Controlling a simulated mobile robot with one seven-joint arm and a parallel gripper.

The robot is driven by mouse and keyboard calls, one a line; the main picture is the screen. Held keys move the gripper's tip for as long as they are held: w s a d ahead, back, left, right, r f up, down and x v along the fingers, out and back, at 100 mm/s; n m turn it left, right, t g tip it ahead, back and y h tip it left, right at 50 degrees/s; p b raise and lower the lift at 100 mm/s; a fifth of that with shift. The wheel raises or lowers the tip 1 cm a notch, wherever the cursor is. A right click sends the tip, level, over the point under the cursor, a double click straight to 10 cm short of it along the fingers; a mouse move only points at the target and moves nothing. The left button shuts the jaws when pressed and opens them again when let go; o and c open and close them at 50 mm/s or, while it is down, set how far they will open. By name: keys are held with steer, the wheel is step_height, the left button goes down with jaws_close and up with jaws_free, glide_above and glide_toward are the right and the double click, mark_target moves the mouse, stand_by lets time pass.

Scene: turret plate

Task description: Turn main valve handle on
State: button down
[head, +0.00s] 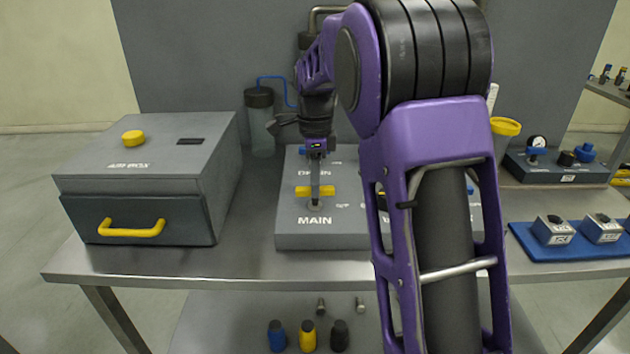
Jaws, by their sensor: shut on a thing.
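The main valve handle (327,191) is a yellow bar lying left to right above the MAIN label on the grey valve panel (295,241). My gripper (315,199) points down over the handle and is shut on it near its middle. The fingers cover the handle's centre, so the exact grip is partly hidden. A blue handle by the DRAIN label (310,173) shows only in part behind my gripper. My purple arm hides much of the panel's right side.
A grey box (160,150) with a yellow knob and a yellow-handled drawer stands left on the steel table (200,262). A bottle (261,125) with a blue tube stands behind. A blue mat (528,240) with metal blocks and a gauge unit (555,168) are at right.

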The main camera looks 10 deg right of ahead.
steer(key=n+p, duration=0.1)
steer(key=n, duration=0.1)
steer(key=n+p, duration=0.1)
steer(key=shift+r+n, duration=0.2)
steer(key=shift+n, duration=0.2)
steer(key=n+p, duration=0.3)
steer(key=n, duration=0.2)
steer(key=n+p, duration=0.1)
steer(key=n, duration=0.3)
steer(key=shift+f+n, duration=0.1)
steer(key=shift+n, duration=0.3)
steer(key=shift+n+p, duration=0.55)
steer(key=shift+n, duration=1.35)
steer(key=c, duration=0.8)
jaws_free()
steer(key=shift+o, duration=0.2)
